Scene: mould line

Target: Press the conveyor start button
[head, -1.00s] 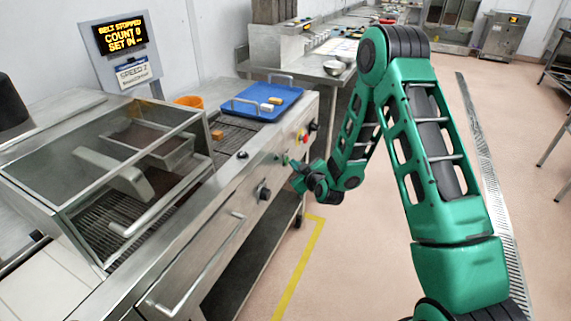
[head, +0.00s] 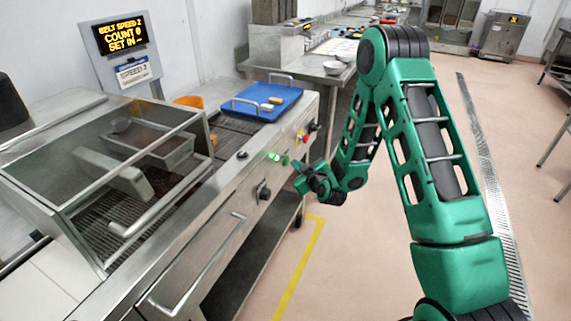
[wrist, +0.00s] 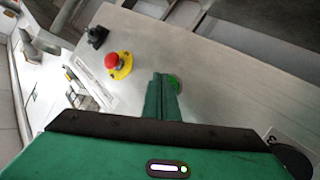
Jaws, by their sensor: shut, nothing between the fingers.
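The green start button (wrist: 174,82) is on the steel front panel of the conveyor, partly hidden behind my fingers in the wrist view. In the head view, a green lamp (head: 275,156) glows on the panel just left of the button (head: 285,161). My gripper (head: 298,167) is shut and empty, its tip close to the button; it also shows in the wrist view (wrist: 164,82). I cannot tell whether it touches the button. The display (head: 121,34) reads BELT SPEED 2, COUNT 0.
A red emergency stop on a yellow base (wrist: 118,64) and a black knob (wrist: 97,36) are near the button. A larger black knob (head: 263,192) is lower left. A blue tray (head: 291,96) with yellow pieces stands on top. Floor (head: 345,270) is clear below.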

